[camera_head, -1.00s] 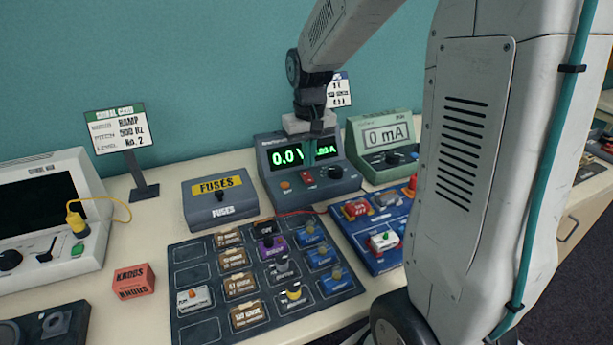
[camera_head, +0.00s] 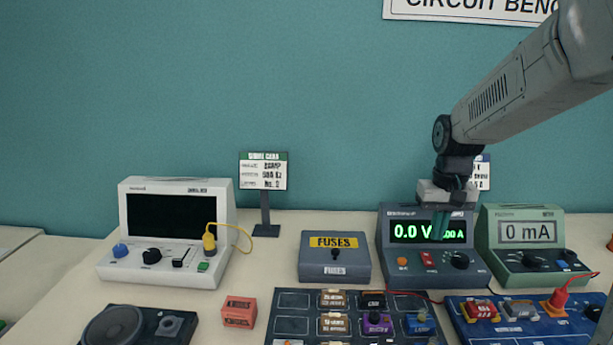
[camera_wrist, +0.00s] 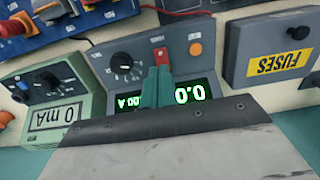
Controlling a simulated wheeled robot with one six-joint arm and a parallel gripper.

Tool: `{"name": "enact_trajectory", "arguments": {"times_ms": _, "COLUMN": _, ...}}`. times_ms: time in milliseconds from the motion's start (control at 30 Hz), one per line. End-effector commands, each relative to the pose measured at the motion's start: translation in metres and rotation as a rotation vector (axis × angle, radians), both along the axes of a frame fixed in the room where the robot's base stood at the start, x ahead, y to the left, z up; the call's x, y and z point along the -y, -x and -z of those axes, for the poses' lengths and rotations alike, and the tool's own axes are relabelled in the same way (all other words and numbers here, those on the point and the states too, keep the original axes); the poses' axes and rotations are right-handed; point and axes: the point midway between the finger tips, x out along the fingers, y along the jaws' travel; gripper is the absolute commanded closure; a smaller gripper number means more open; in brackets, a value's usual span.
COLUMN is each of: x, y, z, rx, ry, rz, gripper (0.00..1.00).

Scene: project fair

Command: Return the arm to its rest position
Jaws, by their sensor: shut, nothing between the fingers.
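My gripper (camera_head: 441,222) hangs from my arm at the right of the head view, in front of the power supply (camera_head: 394,262), whose green display reads 0.0 V and 0.00 A. In the wrist view my gripper's teal fingers (camera_wrist: 157,88) are together with nothing between them. They overlap the power supply (camera_wrist: 188,72) display there; I cannot tell the exact gap, but they hold nothing.
A fuses box (camera_head: 312,268), a sign (camera_head: 263,172) and an oscilloscope (camera_head: 218,262) stand to the left.

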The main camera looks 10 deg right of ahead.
Motion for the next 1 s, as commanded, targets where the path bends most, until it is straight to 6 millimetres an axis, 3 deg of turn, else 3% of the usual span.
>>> {"name": "enact_trajectory", "arguments": {"times_ms": 100, "x": -0.008, "y": 0.029, "z": 0.006, "rx": -0.060, "ry": -0.013, "rz": 0.005, "gripper": 1.00}}
{"name": "enact_trajectory", "arguments": {"times_ms": 400, "x": -0.053, "y": 0.126, "z": -0.029, "rx": -0.072, "ry": -0.012, "rz": -0.049, "gripper": 1.00}}
{"name": "enact_trajectory", "arguments": {"times_ms": 700, "x": -0.088, "y": 0.211, "z": -0.048, "rx": 0.005, "ry": 0.005, "rz": -0.131, "gripper": 1.00}}
{"name": "enact_trajectory", "arguments": {"times_ms": 833, "x": -0.096, "y": 0.233, "z": -0.051, "rx": 0.057, "ry": 0.011, "rz": -0.165, "gripper": 1.00}}
{"name": "enact_trajectory", "arguments": {"times_ms": 1000, "x": -0.103, "y": 0.242, "z": -0.059, "rx": 0.118, "ry": 0.017, "rz": -0.193, "gripper": 1.00}}
